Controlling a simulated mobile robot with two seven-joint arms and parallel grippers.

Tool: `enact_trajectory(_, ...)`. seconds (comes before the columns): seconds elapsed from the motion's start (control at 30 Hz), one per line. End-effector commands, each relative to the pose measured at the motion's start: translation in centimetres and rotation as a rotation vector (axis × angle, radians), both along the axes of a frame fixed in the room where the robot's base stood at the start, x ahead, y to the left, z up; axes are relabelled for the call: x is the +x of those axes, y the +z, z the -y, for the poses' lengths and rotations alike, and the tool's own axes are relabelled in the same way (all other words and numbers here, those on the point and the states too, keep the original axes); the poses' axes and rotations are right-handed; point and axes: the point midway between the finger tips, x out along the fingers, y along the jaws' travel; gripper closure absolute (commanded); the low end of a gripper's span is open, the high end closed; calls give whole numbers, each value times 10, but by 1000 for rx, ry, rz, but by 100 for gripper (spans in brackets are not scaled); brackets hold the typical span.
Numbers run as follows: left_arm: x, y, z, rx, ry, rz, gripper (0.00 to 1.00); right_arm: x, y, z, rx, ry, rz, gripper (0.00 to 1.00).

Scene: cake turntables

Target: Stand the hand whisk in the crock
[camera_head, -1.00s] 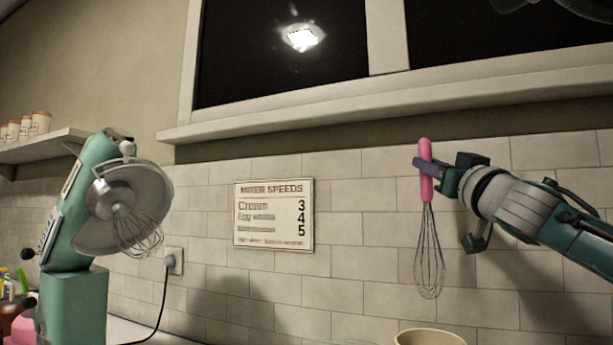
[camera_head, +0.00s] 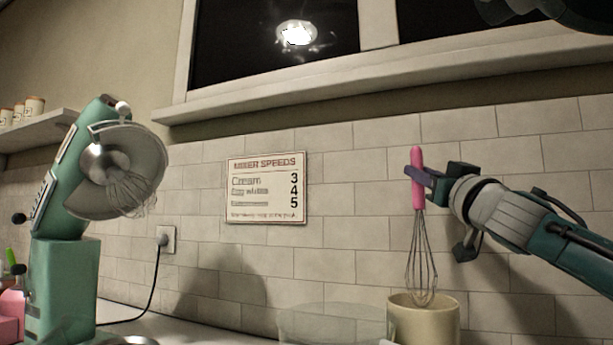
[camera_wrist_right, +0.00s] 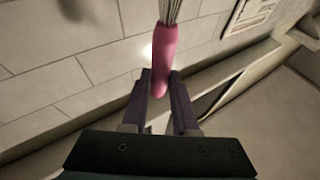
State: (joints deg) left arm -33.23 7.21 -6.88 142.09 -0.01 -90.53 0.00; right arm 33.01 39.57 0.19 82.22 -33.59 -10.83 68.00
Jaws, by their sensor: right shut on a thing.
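The hand whisk, with a pink handle (camera_head: 417,192) and wire loops, hangs upright in the head view. My right gripper (camera_head: 420,177) is shut on the handle. The cream crock (camera_head: 424,328) stands on the counter directly below. The lower end of the wires overlaps the crock's mouth; I cannot tell how far inside it is. In the right wrist view the handle (camera_wrist_right: 164,58) lies between the fingers (camera_wrist_right: 160,98), with the wires running off the top. My left gripper is not in view.
A clear bowl (camera_head: 335,325) stands just left of the crock. A green stand mixer (camera_head: 68,285) is at the left, its cord running to a wall socket (camera_head: 167,238). The tiled wall with a speeds sign (camera_head: 267,188) is behind. Counter between mixer and bowl looks mostly free.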

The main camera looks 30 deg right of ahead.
Motion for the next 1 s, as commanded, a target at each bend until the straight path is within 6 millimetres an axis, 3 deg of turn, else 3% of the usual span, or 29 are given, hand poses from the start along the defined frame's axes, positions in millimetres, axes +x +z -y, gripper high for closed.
enact_trajectory(1.0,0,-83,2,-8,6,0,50,0,-94,0,1,0,-1,100)
